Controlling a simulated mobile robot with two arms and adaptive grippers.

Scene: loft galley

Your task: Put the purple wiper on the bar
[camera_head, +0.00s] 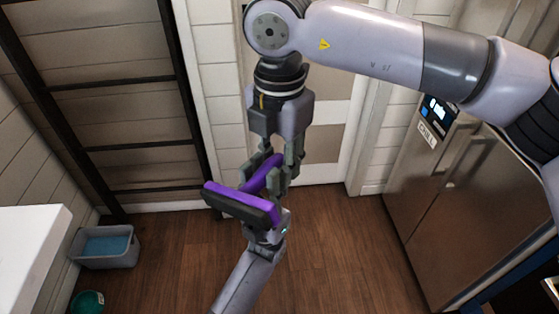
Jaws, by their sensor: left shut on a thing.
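The purple wiper (228,201) has a wide purple and dark grey head and a purple handle, and is held in the air near the middle of the view. My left gripper (270,214), reaching up from below, is shut on it; its fingers are partly hidden behind the head. My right gripper (277,163) points down from above. Its fingers are apart on either side of the handle; I cannot tell whether they touch it. I cannot tell which thing is the bar.
A dark ladder-like frame (115,148) with rungs stands against the left wall. A grey bin with blue contents (78,262) and a green container (87,302) are on the floor. A white counter (30,250) is at left, steel cabinets (465,205) at right. The wooden floor between is clear.

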